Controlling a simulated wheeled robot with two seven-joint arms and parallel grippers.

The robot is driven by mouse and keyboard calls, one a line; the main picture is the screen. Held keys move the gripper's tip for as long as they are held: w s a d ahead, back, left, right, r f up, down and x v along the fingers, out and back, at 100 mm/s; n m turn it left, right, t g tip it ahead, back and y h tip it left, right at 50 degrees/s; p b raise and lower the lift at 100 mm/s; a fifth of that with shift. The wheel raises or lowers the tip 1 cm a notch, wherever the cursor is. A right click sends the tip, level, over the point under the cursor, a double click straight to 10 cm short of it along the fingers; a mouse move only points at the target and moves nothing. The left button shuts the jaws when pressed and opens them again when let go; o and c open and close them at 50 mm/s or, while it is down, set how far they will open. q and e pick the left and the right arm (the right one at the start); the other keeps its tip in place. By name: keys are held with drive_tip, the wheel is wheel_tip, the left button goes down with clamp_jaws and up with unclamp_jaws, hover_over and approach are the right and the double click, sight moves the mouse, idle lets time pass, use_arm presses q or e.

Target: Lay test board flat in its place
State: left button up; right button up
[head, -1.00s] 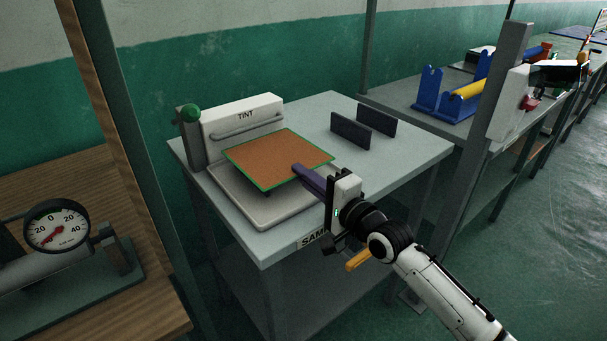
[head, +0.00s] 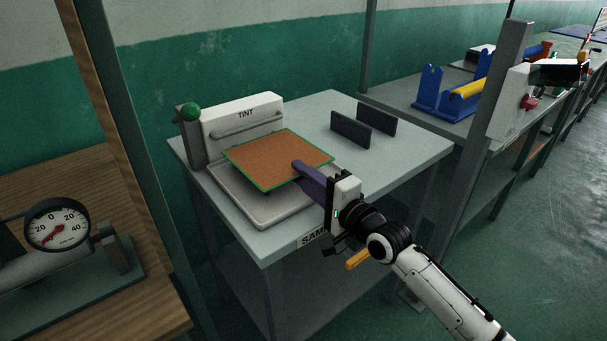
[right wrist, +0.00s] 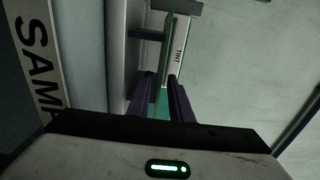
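The test board (head: 275,158), brown with a green rim, lies about level over the white tray-like base (head: 258,212) of the TINT device (head: 243,122). A small dark piece shows under its front edge; what else bears it is hidden. My right gripper (head: 300,172) is at the board's right front corner, its dark purple fingers reaching the edge. In the right wrist view the fingers (right wrist: 161,95) stand apart, with a green strip of the board (right wrist: 160,104) seen edge-on between them. The gripper looks open around the edge. My left gripper is not in view.
Two dark upright plates (head: 364,125) stand on the grey table (head: 410,152) right of the device. A dial gauge (head: 57,225) is at lower left. Grey posts flank the table.

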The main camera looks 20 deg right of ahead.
drive_tip(key=shift+p+v, duration=0.85)
drive_tip(key=shift+v, duration=0.55)
drive_tip(key=shift+p+v, duration=0.55)
drive_tip(key=shift+v, duration=0.8)
drive_tip(key=o, duration=0.6)
drive_tip(key=shift+c, duration=0.2)
drive_tip(key=shift+f, duration=0.1)
